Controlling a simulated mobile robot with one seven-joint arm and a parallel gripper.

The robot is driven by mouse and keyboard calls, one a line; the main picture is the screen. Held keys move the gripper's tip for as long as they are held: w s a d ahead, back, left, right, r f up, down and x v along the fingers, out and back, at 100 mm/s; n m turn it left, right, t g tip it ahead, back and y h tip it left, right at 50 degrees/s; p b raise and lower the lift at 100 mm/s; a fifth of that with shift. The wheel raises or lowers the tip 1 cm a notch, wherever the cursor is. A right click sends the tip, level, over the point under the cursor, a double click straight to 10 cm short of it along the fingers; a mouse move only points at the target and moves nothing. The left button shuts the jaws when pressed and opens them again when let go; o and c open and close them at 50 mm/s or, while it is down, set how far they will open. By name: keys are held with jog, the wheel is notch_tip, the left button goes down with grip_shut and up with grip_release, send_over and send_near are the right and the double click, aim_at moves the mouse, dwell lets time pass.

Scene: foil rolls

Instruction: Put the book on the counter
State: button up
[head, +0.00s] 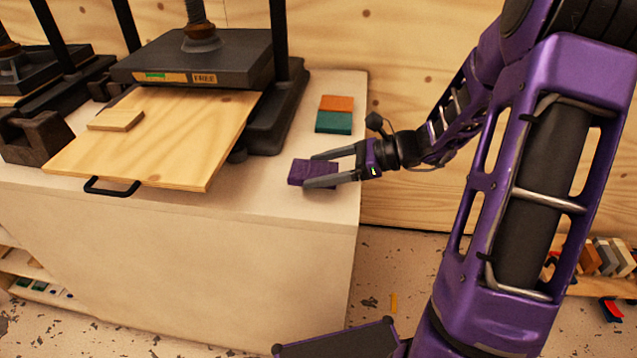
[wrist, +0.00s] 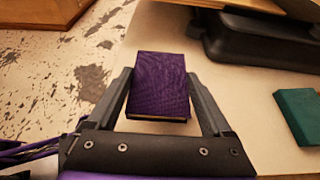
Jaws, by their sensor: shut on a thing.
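A small purple book (head: 311,171) is between the two fingers of my gripper (head: 328,169), over the front right part of the pale counter (head: 285,205). My gripper is shut on the book. In the wrist view the book (wrist: 160,84) shows its cover, with a finger along each side, and the gripper (wrist: 163,105) holds its near part. The counter (wrist: 240,90) lies under and to the right of it there. I cannot tell whether the book touches the counter top or is a little above it.
A green book (head: 333,123) and an orange book (head: 337,103) lie farther back on the counter. A black press (head: 195,68) with a wooden board (head: 170,150) stands to the left. The counter's right edge is close to my gripper. The counter around the purple book is clear.

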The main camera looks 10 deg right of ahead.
aim_at(323, 191)
jog(key=shift+f+b, duration=0.35)
jog(key=shift+f, duration=1.45)
jog(key=shift+f, duration=0.1)
jog(key=o, duration=1.2)
jog(key=shift+d+r, duration=0.2)
jog(key=p+v, duration=0.2)
jog(key=v, duration=0.9)
jog(key=shift+s+d, duration=0.2)
jog(key=shift+d, duration=0.05)
